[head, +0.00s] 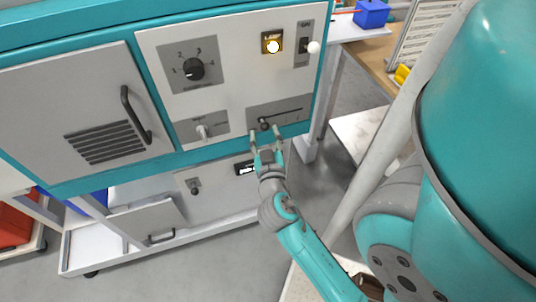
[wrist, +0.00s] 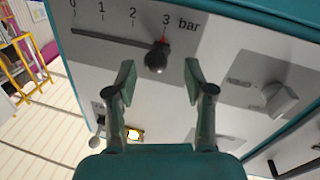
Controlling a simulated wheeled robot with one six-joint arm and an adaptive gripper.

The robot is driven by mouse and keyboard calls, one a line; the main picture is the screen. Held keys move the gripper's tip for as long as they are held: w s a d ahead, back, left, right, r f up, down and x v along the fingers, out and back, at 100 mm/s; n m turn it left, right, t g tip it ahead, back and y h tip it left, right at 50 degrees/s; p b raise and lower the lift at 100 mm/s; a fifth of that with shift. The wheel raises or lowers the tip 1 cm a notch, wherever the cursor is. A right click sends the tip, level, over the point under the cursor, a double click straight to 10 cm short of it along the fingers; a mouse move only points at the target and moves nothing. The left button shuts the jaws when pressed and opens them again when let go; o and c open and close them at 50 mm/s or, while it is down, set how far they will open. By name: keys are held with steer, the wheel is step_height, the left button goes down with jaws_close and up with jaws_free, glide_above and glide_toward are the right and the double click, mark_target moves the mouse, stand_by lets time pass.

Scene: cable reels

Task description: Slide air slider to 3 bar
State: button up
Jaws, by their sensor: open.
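The air slider is a dark knob (wrist: 157,57) on a straight slot (wrist: 108,36) in a grey scale plate (wrist: 210,25) marked 0 to 3 bar. In the wrist view the knob stands at the 3 end, close to a red mark (wrist: 163,40). In the head view the knob (head: 264,124) is at the left end of its slot. My gripper (head: 266,137) is open just below the knob in the head view. In the wrist view my gripper (wrist: 160,82) has its fingers apart, with the knob between and beyond the tips. I see no contact.
The panel also carries a rotary dial (head: 194,68), a lit yellow lamp button (head: 272,45), a lever with a white ball (head: 313,47) and a small tap-like knob (head: 203,131). A lower unit (head: 222,185) stands underneath. A blue box (head: 371,13) is on a table at right.

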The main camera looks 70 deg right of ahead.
steer(key=v, duration=0.8)
steer(key=shift+a, duration=0.2)
steer(key=shift+s, duration=0.1)
stand_by(0.4)
steer(key=s+a+f+n+t+y, duration=0.2)
steer(key=a+f+n+t+y, duration=0.2)
steer(key=a+f+n+y, duration=0.55)
steer(key=s+a+r+t+y, duration=0.1)
steer(key=s+a+r+y, duration=0.1)
steer(key=s+a, duration=0.3)
steer(key=s+a+r+t+y, duration=0.1)
steer(key=s+a+r+y, duration=0.1)
steer(key=s+a+y, duration=0.2)
steer(key=shift+s+a, duration=0.45)
steer(key=shift+a, duration=1.15)
steer(key=shift+r+n, duration=0.1)
steer(key=shift+n, duration=0.15)
